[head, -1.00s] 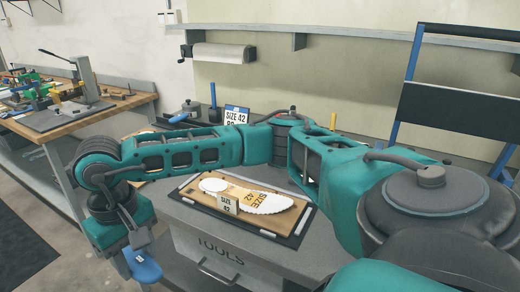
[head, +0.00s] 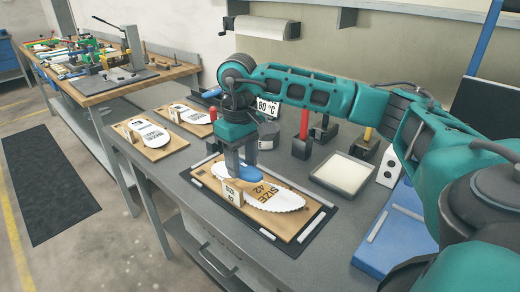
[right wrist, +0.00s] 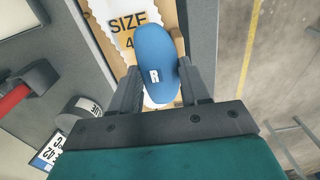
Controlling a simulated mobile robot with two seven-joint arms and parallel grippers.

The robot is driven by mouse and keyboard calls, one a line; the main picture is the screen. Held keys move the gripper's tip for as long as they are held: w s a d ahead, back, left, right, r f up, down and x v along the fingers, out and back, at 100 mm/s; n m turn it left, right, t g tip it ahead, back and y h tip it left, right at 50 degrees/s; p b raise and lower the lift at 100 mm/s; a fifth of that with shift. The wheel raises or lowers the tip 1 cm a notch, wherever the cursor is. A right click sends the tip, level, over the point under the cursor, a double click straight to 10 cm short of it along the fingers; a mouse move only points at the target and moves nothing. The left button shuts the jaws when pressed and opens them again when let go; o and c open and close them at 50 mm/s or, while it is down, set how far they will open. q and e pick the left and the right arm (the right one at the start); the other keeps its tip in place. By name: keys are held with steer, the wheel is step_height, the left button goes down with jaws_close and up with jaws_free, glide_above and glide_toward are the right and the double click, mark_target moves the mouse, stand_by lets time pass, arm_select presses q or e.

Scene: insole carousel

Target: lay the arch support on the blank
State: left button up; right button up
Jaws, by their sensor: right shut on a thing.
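The blank (head: 285,201) is a white insole with a scalloped end, printed SIZE 42, on a wooden board (head: 276,226). It also shows in the right wrist view (right wrist: 112,14). My right gripper (head: 236,170) is shut on the arch support, fingers pointing down. The support is over the blank's end away from the scalloped edge and hides part of it. I cannot tell whether they touch. My left gripper is not in view.
A small SIZE 42 block (head: 232,192) stands on the board's near side, close to the gripper. Two more boards with insoles (head: 151,154) lie to the left. A white-topped tray (head: 343,173), tools on stands (head: 302,146) and a blue mat (head: 388,245) are to the right.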

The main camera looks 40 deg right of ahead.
steer(key=d, duration=0.4)
steer(key=shift+s+d+r, duration=0.1)
steer(key=shift+r, duration=0.3)
steer(key=shift+f+b, duration=1.4)
steer(key=shift+f, duration=0.1)
steer(key=shift+f+b, duration=0.3)
steer(key=shift+f, duration=0.1)
steer(key=shift+f+b, duration=0.3)
steer(key=shift+f, duration=0.15)
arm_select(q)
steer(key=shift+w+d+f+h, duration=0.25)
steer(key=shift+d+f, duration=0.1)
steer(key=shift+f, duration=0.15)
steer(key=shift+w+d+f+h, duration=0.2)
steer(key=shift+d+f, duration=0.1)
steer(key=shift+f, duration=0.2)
arm_select(e)
steer(key=o, duration=1.2)
steer(key=shift+c, duration=0.2)
